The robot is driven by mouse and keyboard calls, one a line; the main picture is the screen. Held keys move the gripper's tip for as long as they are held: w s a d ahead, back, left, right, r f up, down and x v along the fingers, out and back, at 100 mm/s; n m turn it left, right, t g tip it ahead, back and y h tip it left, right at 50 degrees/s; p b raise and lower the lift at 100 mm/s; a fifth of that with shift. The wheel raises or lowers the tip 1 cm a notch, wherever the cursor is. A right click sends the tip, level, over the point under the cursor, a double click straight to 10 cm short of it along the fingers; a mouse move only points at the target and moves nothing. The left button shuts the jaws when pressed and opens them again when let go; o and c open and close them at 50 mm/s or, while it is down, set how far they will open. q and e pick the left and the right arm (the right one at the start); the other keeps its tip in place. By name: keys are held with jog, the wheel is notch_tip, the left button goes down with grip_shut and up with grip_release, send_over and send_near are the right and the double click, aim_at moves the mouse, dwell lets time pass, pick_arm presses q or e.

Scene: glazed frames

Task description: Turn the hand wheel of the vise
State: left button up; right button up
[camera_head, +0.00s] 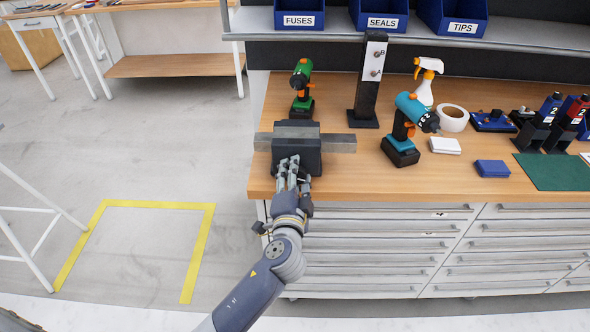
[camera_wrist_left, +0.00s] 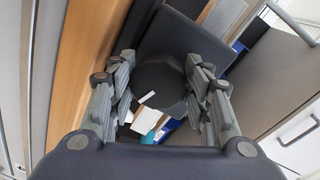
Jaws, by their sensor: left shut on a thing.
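The vise (camera_head: 297,143) is a dark block with grey metal jaws, at the left front corner of the wooden bench. In the left wrist view its dark body (camera_wrist_left: 180,38) fills the upper middle. The hand wheel (camera_wrist_left: 160,82) shows there as a dark round part in front of the body. My left gripper (camera_head: 291,170) reaches the vise's front face from below, and its fingers hide the wheel in the head view. In the wrist view the gripper (camera_wrist_left: 160,92) has its fingers on both sides of the wheel, shut on it. My right gripper is out of view.
A green drill (camera_head: 302,85), a black stand (camera_head: 370,85), a teal drill (camera_head: 410,120) and a spray bottle (camera_head: 426,85) stand on the bench (camera_head: 350,180) behind and right of the vise. Drawers (camera_head: 380,245) are below. Floor left of the bench is open.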

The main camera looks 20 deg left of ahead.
pick_arm(q)
jog(key=m+p, duration=0.3)
jog(key=m, duration=0.2)
jog(key=shift+r+y, duration=0.15)
jog(key=shift+y, duration=0.15)
jog(key=shift+m+p, duration=0.55)
jog(key=shift+m, duration=0.55)
jog(key=o, duration=1.1)
jog(key=shift+d, duration=0.1)
jog(key=v, duration=1.2)
jog(key=shift+d, duration=0.1)
